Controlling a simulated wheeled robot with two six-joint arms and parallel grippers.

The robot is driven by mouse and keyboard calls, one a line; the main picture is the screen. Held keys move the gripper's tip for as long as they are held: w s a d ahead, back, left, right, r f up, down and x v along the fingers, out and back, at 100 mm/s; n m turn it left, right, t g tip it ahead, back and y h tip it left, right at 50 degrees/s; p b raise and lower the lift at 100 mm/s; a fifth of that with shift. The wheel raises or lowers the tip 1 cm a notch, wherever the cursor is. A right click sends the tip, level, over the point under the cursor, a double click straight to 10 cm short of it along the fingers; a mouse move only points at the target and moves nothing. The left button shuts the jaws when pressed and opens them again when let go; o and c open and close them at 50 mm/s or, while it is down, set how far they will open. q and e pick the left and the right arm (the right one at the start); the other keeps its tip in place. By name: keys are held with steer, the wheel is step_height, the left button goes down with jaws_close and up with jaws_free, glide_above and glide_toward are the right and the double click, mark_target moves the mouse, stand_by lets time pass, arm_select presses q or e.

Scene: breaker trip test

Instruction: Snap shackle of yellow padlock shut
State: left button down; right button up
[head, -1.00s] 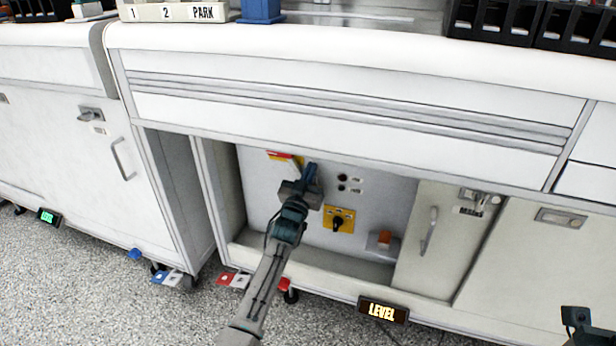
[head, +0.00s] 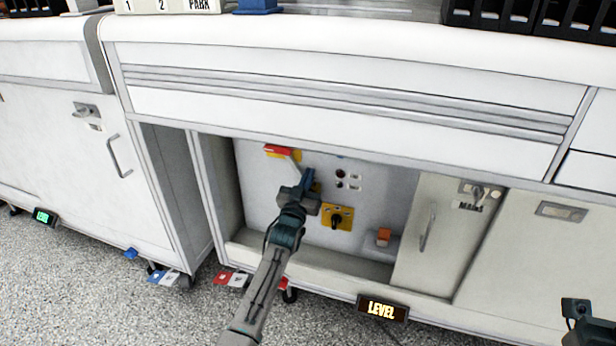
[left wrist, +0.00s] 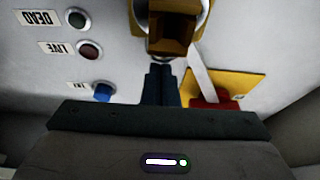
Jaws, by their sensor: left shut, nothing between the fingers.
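A brass-yellow block that looks like the padlock (left wrist: 172,32) shows at the top middle of the left wrist view, with a grey ring behind it. Whether its shackle is closed I cannot tell. In the head view I cannot make it out near the gripper. My left gripper (head: 307,180) is in the open cabinet bay, in front of the panel. Its fingers (left wrist: 160,80) are shut and empty, with their tips just short of the block in the picture; contact is unclear. A dark part at the lower right edge seems to be my right gripper (head: 577,312); its jaws are unclear.
The panel holds a red handle (head: 279,150) on a yellow plate, a black rotary switch (head: 337,221) and labelled indicators (left wrist: 89,50).

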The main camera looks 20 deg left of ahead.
arm_select(q)
steer(key=shift+f, duration=0.3)
